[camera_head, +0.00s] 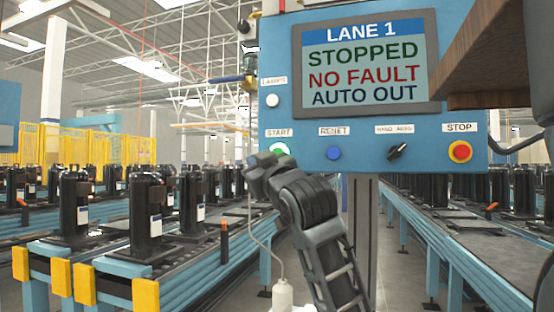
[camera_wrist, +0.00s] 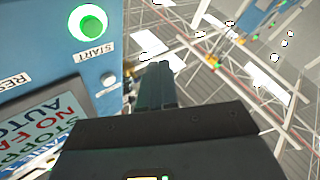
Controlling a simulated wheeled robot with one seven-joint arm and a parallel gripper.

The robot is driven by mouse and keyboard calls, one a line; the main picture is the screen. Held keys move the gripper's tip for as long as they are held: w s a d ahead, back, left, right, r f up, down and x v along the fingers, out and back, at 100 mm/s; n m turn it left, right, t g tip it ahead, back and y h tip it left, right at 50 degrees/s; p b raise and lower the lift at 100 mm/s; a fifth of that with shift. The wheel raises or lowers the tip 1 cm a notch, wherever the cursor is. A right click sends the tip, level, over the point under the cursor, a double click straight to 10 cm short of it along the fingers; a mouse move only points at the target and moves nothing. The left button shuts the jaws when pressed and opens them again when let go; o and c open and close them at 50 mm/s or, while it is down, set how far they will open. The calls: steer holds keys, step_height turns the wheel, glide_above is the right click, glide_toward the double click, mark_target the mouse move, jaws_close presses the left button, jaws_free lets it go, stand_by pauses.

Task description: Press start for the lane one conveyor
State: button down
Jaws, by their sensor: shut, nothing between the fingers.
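The blue control panel (camera_head: 360,150) stands ahead. Its screen (camera_head: 364,66) reads "LANE 1 STOPPED NO FAULT AUTO OUT". In the wrist view the green button (camera_wrist: 92,24) shows whole in a pale ring, at the upper left. My gripper (camera_wrist: 160,70) is shut and empty; its tip appears to the right of the button, and I cannot tell the gap in depth.
A blue reset button (camera_head: 334,153), a black selector knob (camera_head: 397,151) and a red stop button (camera_head: 460,151) line the panel's lower edge. A white lamp button (camera_head: 272,100) sits above start. Conveyors with black compressors run on both sides. A brown board (camera_head: 490,50) overhangs at right.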

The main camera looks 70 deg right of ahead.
steer(key=shift+s+d+r+h, duration=0.2)
steer(key=shift+s+d+r, duration=0.15)
steer(key=shift+r, duration=0.25)
steer(key=shift+s+d+r+h, duration=0.2)
steer(key=shift+s+d+r, duration=0.1)
steer(key=shift+r, duration=0.3)
steer(key=d+b, duration=0.1)
steer(key=d, duration=0.7)
steer(key=shift+w+d, duration=0.3)
steer(key=shift+w, duration=0.05)
steer(key=shift+d, duration=0.15)
stand_by(1.2)
steer(key=shift+d, duration=0.3)
